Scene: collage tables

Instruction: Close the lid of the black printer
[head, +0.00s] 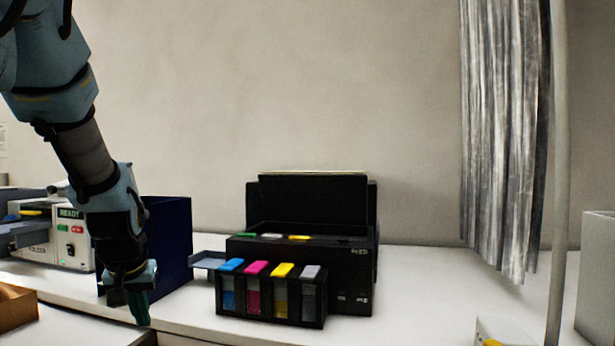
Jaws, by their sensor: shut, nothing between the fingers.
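The black printer (350,279) stands on the white table, right of the picture's middle line of my arm. Its lid (313,200) is raised and stands upright at the back of the body. Coloured parts show in the open top. A black ink tank unit (270,300) with blue, magenta, yellow and grey caps sits at its front. My gripper (141,312) hangs low at the left, pointing down near the table's front edge. It is shut and empty, well apart from the printer and its lid.
A dark blue box (172,245) stands between my gripper and the printer. A white device marked READY (68,240) is at the far left, with a brown tray (15,308) before it. A pole (557,180) and grey hanging strips (505,130) are at right.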

